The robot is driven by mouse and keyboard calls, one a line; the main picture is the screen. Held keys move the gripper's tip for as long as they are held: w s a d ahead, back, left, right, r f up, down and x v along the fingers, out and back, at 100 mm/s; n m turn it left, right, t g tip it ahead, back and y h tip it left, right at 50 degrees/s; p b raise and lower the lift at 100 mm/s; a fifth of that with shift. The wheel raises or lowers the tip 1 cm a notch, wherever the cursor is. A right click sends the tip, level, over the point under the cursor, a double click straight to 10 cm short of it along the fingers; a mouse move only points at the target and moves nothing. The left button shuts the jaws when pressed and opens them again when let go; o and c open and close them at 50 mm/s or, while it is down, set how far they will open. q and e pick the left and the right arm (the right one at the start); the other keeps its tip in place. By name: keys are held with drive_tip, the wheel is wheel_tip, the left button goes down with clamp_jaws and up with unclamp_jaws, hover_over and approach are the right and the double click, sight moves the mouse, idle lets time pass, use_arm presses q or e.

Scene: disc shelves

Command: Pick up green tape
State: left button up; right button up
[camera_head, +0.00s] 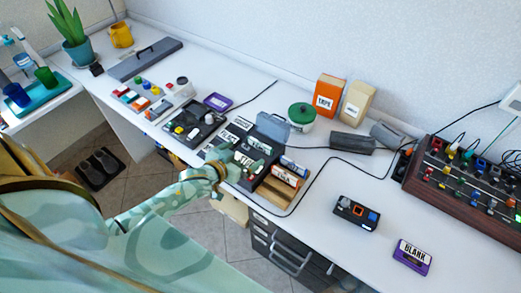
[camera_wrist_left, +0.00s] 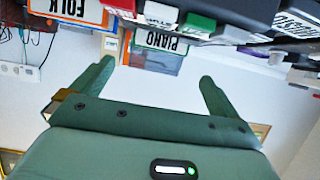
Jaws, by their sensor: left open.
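A green-edged tape labelled PIANO (camera_wrist_left: 160,42) shows upside down in the left wrist view, beyond and between my gripper's fingertips. In the head view, a green-edged tape (camera_head: 259,144) sits in the dark tape rack (camera_head: 272,127) among white-labelled tapes. I cannot tell whether it is the same tape. My left gripper (camera_head: 236,166) is at the front of the rack, partly covering the tapes there. In the left wrist view the gripper (camera_wrist_left: 156,72) is open, with nothing between its fingers. My right gripper is not in view.
A wooden tape holder (camera_head: 276,190) stands just right of the gripper. An orange-edged FOLK tape (camera_wrist_left: 46,17) is near the fingers. A green-lidded pot (camera_head: 301,115) stands behind the rack. A black cable (camera_head: 318,172) crosses the white desk. A purple BLANK tape (camera_head: 412,256) lies at the front right.

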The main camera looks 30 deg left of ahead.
sight(259, 144)
use_arm(q)
drive_tip(key=x, duration=0.3)
drive_tip(key=shift+d+b, duration=0.1)
drive_tip(key=shift+b, duration=0.3)
drive_tip(key=b+x, duration=0.1)
drive_tip(key=x, duration=0.1)
drive_tip(key=b+x, duration=0.1)
drive_tip(key=x, duration=0.2)
drive_tip(key=shift+f, duration=0.15)
drive_tip(key=shift+w, duration=0.2)
drive_tip(key=shift+s, duration=0.1)
drive_tip(key=c, duration=0.7)
